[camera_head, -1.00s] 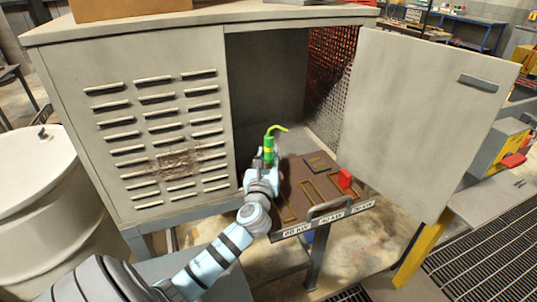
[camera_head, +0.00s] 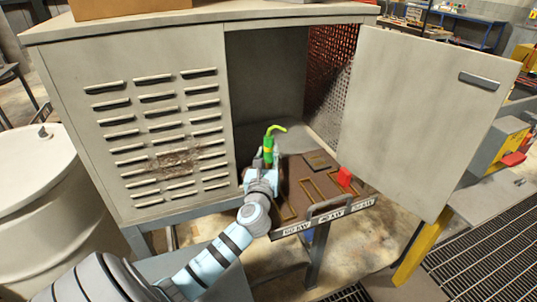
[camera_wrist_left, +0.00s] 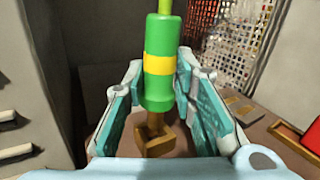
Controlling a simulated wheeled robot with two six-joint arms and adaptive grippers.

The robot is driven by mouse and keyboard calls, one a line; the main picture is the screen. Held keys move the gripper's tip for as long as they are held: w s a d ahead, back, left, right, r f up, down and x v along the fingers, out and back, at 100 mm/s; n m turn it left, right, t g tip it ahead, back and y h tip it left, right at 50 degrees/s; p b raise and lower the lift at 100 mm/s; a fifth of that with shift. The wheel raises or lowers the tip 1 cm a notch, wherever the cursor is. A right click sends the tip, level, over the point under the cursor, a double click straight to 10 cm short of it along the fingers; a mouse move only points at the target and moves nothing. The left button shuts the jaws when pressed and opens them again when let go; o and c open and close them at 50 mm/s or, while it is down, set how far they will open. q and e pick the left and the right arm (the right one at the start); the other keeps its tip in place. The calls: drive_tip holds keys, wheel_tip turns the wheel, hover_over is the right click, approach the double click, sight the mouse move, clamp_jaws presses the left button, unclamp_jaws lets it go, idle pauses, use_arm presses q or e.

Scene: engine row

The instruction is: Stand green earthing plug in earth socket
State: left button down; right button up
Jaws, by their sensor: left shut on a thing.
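The green earthing plug (camera_head: 268,147) has a yellow band and a yellow-green lead bending off its top. It stands roughly upright in my left gripper (camera_head: 265,161), over the back left of the pull-out tray. The left wrist view shows the plug (camera_wrist_left: 160,65) between the two teal-lined fingers of my left gripper (camera_wrist_left: 160,100), which is shut on it. A squarish brass-coloured piece (camera_wrist_left: 157,138) shows under the plug; I cannot tell whether it is the plug's foot or the earth socket. No socket is clear in the head view. My right gripper is out of view.
The brown tray (camera_head: 296,205) has yellow-outlined slots, kW labels and a front handle. A red block (camera_head: 344,177) sits on its right. The louvred cabinet front (camera_head: 165,150) stands close on the left, the open door (camera_head: 425,120) on the right, mesh (camera_head: 328,80) inside.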

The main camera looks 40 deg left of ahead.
sight(269, 162)
use_arm(q)
drive_tip(key=shift+f+b, duration=1.1)
drive_tip(key=shift+f, duration=0.55)
drive_tip(key=c, duration=1.2)
unclamp_jaws()
drive_tip(key=shift+c, duration=0.2)
drive_tip(key=shift+r, duration=0.1)
drive_tip(key=v, duration=1.2)
drive_tip(key=shift+s, duration=0.1)
drive_tip(key=shift+d, duration=0.1)
